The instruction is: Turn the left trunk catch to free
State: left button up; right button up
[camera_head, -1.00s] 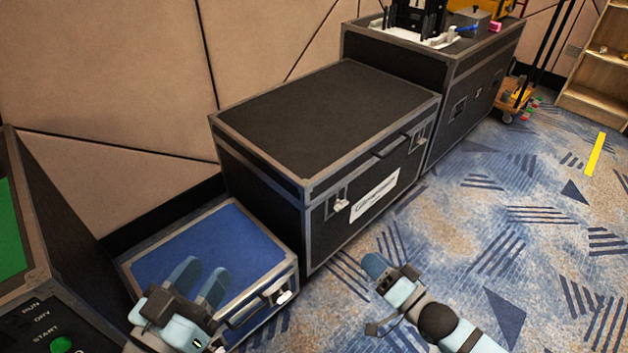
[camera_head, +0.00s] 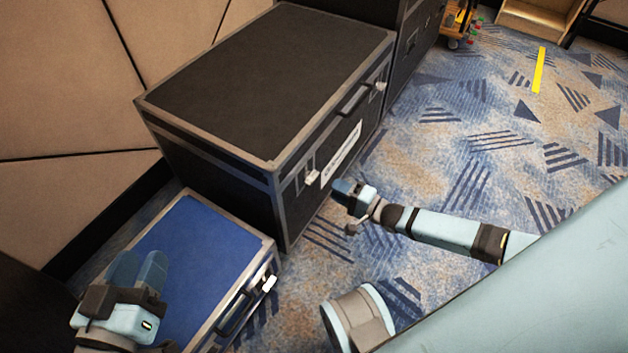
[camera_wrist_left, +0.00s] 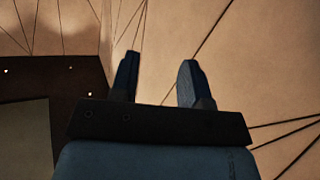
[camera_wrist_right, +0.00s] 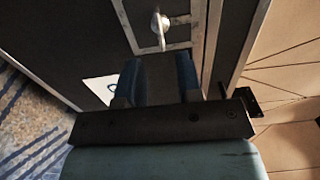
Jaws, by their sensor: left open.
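The black trunk (camera_head: 250,85) with grey metal edges stands against the wall. Its left catch (camera_head: 312,177) is a small pale knob on the front face, left of a white label (camera_head: 341,155). The right catch (camera_head: 380,86) is further back. In the right wrist view the catch (camera_wrist_right: 160,25), in a metal-framed plate, has its lever pointing down the picture, beyond my fingertips. My right gripper (camera_head: 345,190) is open and empty, in front of the trunk near the left catch, apart from it. My left gripper (camera_head: 140,264) is open and empty over the blue case.
The low blue-topped case (camera_head: 195,255) stands left of the trunk, with a pale catch (camera_head: 269,283) on its front. A taller black case (camera_head: 412,45) stands behind at the right. Patterned carpet (camera_head: 480,160) in front of the trunk is free. The wall panels (camera_head: 60,90) are close behind.

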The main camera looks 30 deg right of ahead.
aim_at(315, 178)
pick_arm(q)
jog(key=shift+w+a+r+m+t+b, duration=0.1)
jog(key=shift+w+a+m+t+b, duration=0.15)
jog(key=shift+w+m+b, duration=0.25)
jog(key=shift+w+a+m+t+b, duration=0.15)
jog(key=shift+w+m+t+b, duration=0.15)
jog(key=shift+b, duration=0.3)
pick_arm(e)
jog(key=shift+x, duration=3.85)
jog(key=c, duration=0.6)
